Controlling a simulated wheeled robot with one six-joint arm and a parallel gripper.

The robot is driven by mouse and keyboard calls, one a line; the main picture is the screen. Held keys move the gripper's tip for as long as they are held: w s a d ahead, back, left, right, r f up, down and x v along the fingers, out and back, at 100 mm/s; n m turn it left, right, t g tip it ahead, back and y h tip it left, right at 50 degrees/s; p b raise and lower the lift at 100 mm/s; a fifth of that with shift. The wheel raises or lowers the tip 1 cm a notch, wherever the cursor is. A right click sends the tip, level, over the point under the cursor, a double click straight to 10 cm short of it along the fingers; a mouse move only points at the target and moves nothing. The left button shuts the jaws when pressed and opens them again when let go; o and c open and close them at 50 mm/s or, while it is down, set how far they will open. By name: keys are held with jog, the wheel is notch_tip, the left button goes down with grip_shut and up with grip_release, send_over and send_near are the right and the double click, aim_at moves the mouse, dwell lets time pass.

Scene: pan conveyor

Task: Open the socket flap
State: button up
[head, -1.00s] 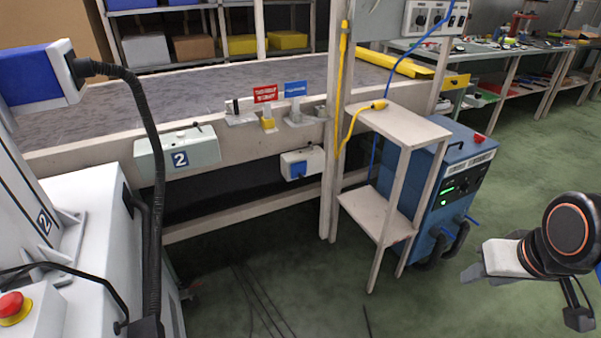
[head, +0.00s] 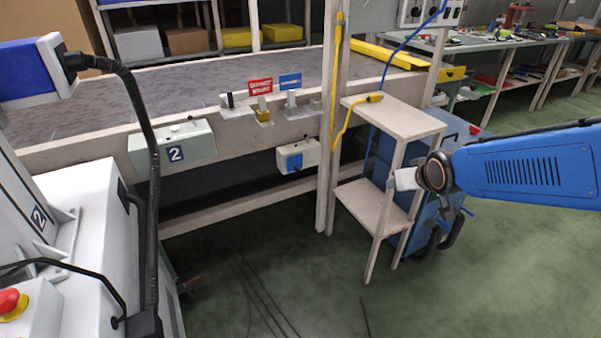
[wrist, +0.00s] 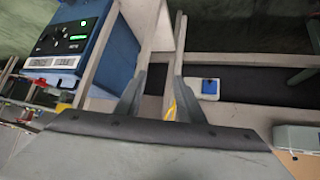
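The socket is a small white box (head: 310,153) on the lower side of the conveyor frame, with a blue flap (head: 295,161) on its front. The flap looks shut. In the wrist view the white box (wrist: 203,97) and its blue flap (wrist: 209,86) lie right of centre, beyond my fingers. My gripper (wrist: 160,72) is open, with its two grey fingers apart and nothing between them. In the head view my gripper (head: 393,185) is in front of the wooden stand, well to the right of the socket and not touching it.
A yellow cable (head: 350,117) hangs by the post. The blue cabinet (wrist: 75,45) is close by. A grey-green box marked 2 (head: 200,146) is farther left.

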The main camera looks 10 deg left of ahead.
jog(key=w+a+f+n+t+y, duration=0.1)
jog(key=w+a+f, duration=0.2)
jog(key=w+a, duration=0.2)
jog(key=w+a+f+n+y, duration=0.1)
jog(key=w+a+f, duration=0.1)
jog(key=w+a, duration=0.25)
jog(key=n+t+y, duration=0.1)
jog(key=n+y, duration=0.1)
jog(key=y, duration=0.2)
send_near(298, 170)
jog(key=x, duration=0.8)
jog(key=shift+d+f, duration=0.1)
grip_shut()
